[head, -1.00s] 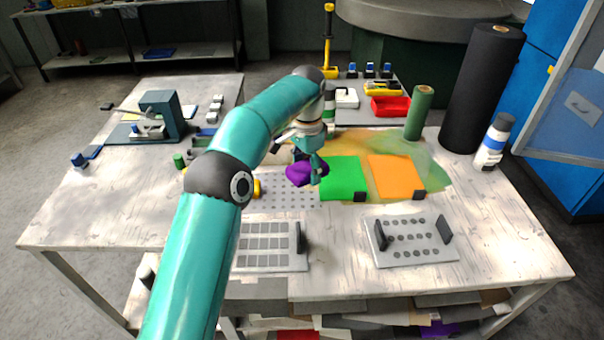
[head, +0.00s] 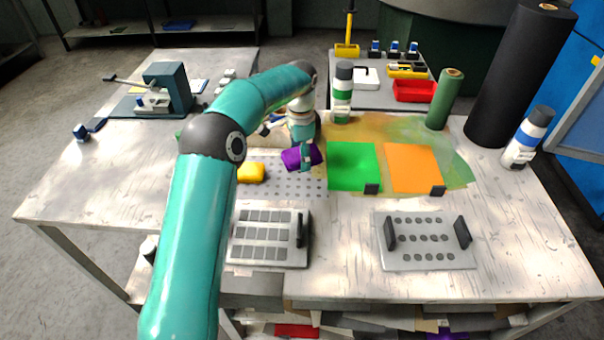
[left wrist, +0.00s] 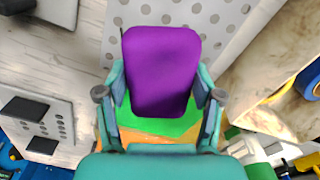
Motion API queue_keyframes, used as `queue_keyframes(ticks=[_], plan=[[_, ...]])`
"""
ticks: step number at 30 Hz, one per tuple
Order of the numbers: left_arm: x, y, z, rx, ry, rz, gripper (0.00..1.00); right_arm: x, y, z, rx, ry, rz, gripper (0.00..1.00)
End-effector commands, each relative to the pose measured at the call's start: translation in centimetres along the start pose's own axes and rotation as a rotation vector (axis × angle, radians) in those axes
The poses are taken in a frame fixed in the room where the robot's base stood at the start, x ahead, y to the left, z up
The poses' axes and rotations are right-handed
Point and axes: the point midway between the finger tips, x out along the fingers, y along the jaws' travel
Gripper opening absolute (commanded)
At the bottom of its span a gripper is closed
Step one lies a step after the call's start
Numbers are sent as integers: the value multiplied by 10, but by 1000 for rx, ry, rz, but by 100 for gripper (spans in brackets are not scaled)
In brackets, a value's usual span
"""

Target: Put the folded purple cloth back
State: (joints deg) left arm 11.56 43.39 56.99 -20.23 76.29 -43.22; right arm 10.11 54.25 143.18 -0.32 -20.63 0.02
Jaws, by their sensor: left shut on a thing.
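The folded purple cloth (head: 299,159) is between the fingers of my left gripper (head: 305,157), at the far right part of the perforated grey plate. In the left wrist view the purple cloth (left wrist: 162,72) lies flat between both fingertips of my left gripper (left wrist: 160,97), which is shut on it. The dotted plate (left wrist: 185,14) shows behind it and a green sheet (left wrist: 160,126) shows beneath the gripper. Whether the cloth touches the plate is hard to tell. My right gripper is not in view.
A folded yellow cloth (head: 251,173) lies on the plate's left part. The green sheet (head: 352,165) and an orange sheet (head: 412,167) lie to the right. A white-and-green bottle (head: 342,95) stands behind. Two die plates (head: 262,257) (head: 440,262) lie in front.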

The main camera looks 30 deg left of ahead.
Motion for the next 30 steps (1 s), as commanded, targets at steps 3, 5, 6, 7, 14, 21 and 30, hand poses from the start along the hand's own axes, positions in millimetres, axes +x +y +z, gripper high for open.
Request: queue_keyframes(ticks=[3,5,6,7,14,21,30], plan=[[14,0,1,-1,-1,1,34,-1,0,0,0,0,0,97],[17,0,1,-2,0,0,34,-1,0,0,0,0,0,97],[19,0,1,-2,-1,0,34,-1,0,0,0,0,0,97],[21,0,1,-2,-1,1,34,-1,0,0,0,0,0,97],[52,0,2,-1,-3,2,34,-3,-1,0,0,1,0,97],[61,0,1,-1,0,-1,34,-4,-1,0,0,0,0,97],[63,0,1,-1,-1,0,80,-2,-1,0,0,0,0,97]])
